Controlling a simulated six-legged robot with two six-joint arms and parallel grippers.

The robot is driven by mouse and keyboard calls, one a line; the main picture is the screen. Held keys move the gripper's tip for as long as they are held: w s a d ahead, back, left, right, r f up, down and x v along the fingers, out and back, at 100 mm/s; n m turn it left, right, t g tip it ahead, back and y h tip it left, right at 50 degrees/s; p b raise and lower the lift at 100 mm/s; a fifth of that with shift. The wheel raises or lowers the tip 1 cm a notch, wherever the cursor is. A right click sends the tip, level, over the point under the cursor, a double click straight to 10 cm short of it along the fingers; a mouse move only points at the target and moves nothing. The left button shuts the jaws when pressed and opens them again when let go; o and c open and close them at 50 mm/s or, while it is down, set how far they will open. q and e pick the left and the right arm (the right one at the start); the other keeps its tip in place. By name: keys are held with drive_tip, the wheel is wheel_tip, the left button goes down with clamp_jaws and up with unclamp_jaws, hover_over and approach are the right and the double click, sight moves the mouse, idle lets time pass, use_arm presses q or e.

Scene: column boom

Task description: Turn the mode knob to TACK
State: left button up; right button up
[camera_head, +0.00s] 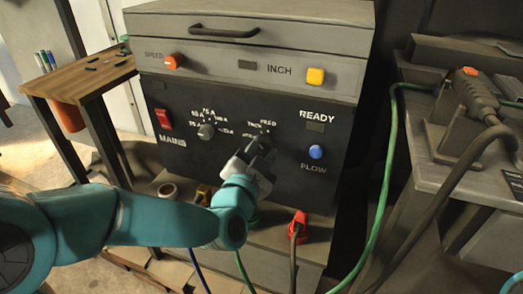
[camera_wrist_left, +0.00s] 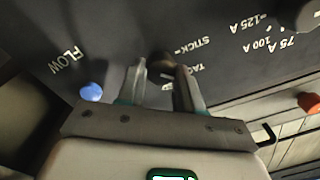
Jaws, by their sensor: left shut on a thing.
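The mode knob (camera_head: 265,141) is a dark knob on the black front panel (camera_head: 180,98), right of the grey amperage knob (camera_head: 206,131). My left gripper (camera_head: 257,151) reaches it from below and is shut on it. In the left wrist view the mode knob (camera_wrist_left: 161,60) shows between the tips of my left gripper (camera_wrist_left: 160,72). White labels lie around it; STICK and part of TACK can be read there. The gripper hides part of the dial, and I cannot tell where the knob's pointer stands. My right gripper is not in view.
A red MAINS switch (camera_head: 163,119) is at the left of the panel, and a blue FLOW button (camera_head: 316,152) is close by at the right. Above are an orange SPEED knob (camera_head: 174,61) and yellow INCH button (camera_head: 316,76). A green hose (camera_head: 386,170) hangs at the right.

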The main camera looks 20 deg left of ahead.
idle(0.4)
use_arm(q)
drive_tip(key=o, duration=1)
drive_tip(key=shift+o, duration=0.2)
